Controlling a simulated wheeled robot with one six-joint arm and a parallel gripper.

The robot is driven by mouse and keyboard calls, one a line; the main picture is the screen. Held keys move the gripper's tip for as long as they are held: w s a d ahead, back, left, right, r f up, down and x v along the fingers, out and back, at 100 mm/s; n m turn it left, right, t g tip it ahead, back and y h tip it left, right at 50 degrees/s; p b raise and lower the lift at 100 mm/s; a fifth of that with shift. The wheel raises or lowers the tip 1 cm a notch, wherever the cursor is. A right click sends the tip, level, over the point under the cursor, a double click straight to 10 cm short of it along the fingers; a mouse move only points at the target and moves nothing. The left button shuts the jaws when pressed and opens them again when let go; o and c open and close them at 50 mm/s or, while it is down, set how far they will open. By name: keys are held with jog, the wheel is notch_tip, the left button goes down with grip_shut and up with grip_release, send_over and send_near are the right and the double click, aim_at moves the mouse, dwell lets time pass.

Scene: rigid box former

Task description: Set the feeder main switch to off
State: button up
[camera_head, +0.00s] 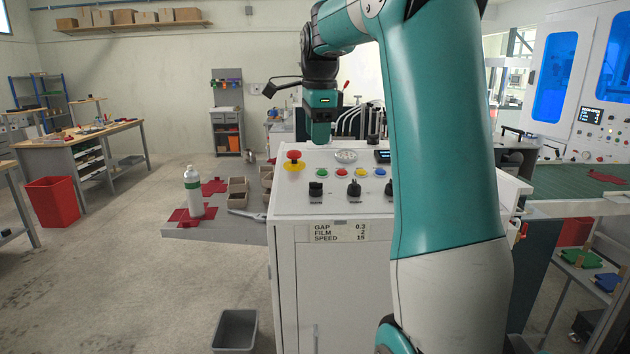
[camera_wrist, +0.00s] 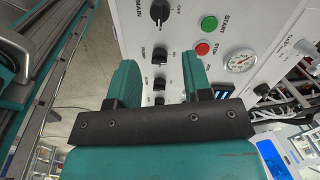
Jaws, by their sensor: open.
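In the wrist view, a large black rotary switch (camera_wrist: 158,12) sits at the top of a light panel, with small lettering beside it that looks like MAIN and OFF. Its exact setting is hard to read. My gripper (camera_wrist: 160,64) is open and empty, its teal fingers apart. The large switch lies beyond the fingertips, outside the gap. A smaller black knob (camera_wrist: 159,55) shows between the fingertips, with others below it. In the head view my gripper (camera_head: 320,138) points down behind the white console (camera_head: 333,205); its fingertips are not clear there.
The panel also has a green START button (camera_wrist: 209,23), a red STOP button (camera_wrist: 203,48) and a gauge (camera_wrist: 241,62). The console top carries a red emergency button (camera_head: 294,156) and several knobs and buttons. A white bottle (camera_head: 193,192) stands left; open floor lies beyond.

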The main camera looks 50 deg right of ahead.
aim_at(315, 184)
jog(key=f, duration=0.4)
jog(key=w+f+p, duration=0.1)
jog(key=f, duration=0.3)
jog(key=d+f+p, duration=0.1)
jog(key=f, duration=0.4)
jog(key=shift+w+d+f, duration=0.1)
jog(key=shift+w, duration=0.2)
jog(key=c, duration=0.7)
jog(key=shift+o, duration=0.2)
